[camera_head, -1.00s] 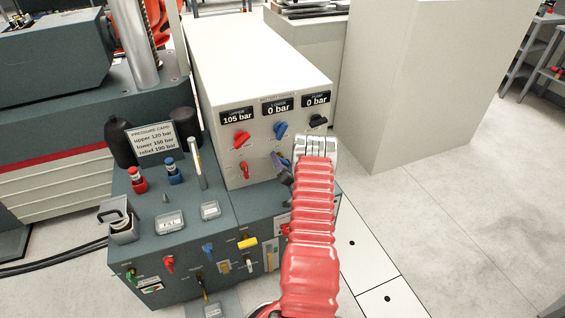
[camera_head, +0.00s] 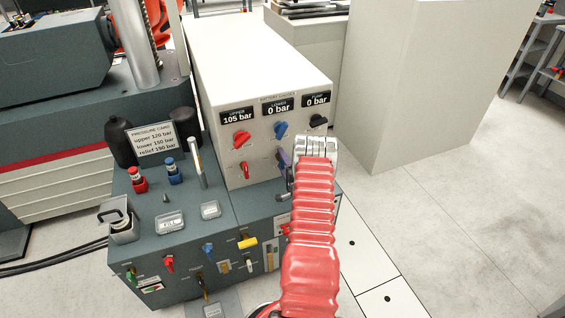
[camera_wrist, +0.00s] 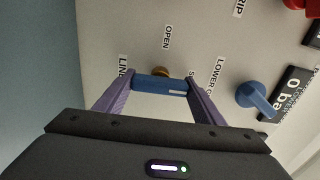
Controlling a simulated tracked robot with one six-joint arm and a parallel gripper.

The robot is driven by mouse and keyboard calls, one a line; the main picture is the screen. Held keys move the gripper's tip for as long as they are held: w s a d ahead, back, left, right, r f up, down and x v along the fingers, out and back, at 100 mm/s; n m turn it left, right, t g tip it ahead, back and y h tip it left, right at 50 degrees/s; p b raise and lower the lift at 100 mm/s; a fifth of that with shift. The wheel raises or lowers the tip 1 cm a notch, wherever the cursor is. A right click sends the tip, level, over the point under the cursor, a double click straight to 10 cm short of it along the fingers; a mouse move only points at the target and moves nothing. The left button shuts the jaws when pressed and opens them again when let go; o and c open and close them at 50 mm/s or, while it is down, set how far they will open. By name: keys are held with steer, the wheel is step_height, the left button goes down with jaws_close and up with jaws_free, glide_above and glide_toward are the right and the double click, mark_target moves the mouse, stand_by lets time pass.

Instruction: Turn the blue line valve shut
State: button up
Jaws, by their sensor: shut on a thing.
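The blue line valve's handle (camera_wrist: 160,86) lies crosswise between my gripper's two purple fingers in the wrist view, near the labels "OPEN" and "LINE". A brass-coloured pivot (camera_wrist: 161,71) shows just above it. My gripper (camera_wrist: 160,88) is shut on this handle. In the head view my gripper (camera_head: 284,161) is at the lower right of the pale panel front (camera_head: 225,165), partly covered by my red arm. I cannot make out the line valve's handle there.
Above my gripper is a blue knob (camera_head: 281,129), also in the wrist view (camera_wrist: 256,97). A red knob (camera_head: 242,140) and a red lever (camera_head: 244,170) are left of it. The gauges read 105, 0 and 0 bar. A dark console (camera_head: 180,240) stands in front.

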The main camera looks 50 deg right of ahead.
steer(key=shift+s+d+f, duration=0.15)
steer(key=shift+s+d, duration=0.05)
steer(key=shift+s, duration=0.05)
steer(key=o, duration=1.1)
steer(key=shift+w+a, duration=0.15)
steer(key=shift+c, duration=0.2)
steer(key=v, duration=1.4)
